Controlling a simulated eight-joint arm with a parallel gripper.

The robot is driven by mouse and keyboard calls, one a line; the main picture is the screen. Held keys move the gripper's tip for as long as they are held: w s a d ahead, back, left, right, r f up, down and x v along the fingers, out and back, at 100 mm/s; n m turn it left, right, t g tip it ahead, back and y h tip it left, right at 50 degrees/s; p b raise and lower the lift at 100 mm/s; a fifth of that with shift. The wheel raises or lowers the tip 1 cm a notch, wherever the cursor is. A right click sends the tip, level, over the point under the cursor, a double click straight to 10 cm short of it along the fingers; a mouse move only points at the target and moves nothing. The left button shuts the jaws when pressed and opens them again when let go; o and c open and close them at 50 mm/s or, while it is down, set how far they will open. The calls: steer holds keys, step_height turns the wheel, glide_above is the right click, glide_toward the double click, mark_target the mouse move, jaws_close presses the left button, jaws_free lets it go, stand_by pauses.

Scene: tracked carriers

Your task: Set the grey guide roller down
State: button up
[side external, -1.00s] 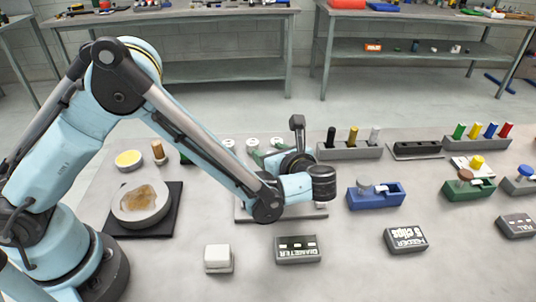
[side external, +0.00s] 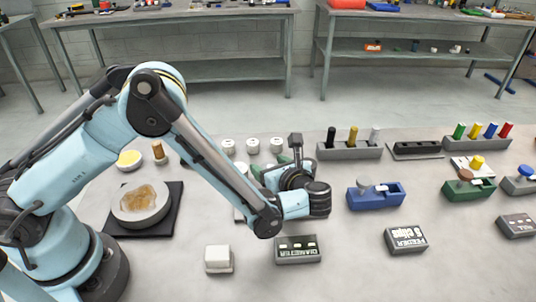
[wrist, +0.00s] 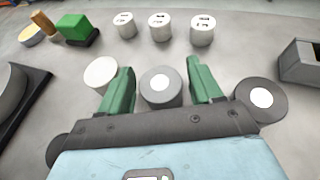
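In the wrist view, the grey guide roller (wrist: 160,86), a short upright cylinder with a white centre, stands between my gripper's two green fingers (wrist: 161,84). The fingers are apart, with a narrow gap on each side of the roller, so my gripper looks open around it. The palm hides the roller's near lower part, and I cannot tell what its base rests on. In the side view, my gripper (side external: 268,172) is low over the table, and the arm hides the roller.
A white cylinder (wrist: 101,74) stands close outside the left finger and a dark roller (wrist: 260,98) outside the right. Several labelled white cylinders (wrist: 160,27) stand behind, with a green block (wrist: 76,29). A blue holder (side external: 376,196) stands right of my arm.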

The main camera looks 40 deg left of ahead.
steer(key=shift+o, duration=0.6)
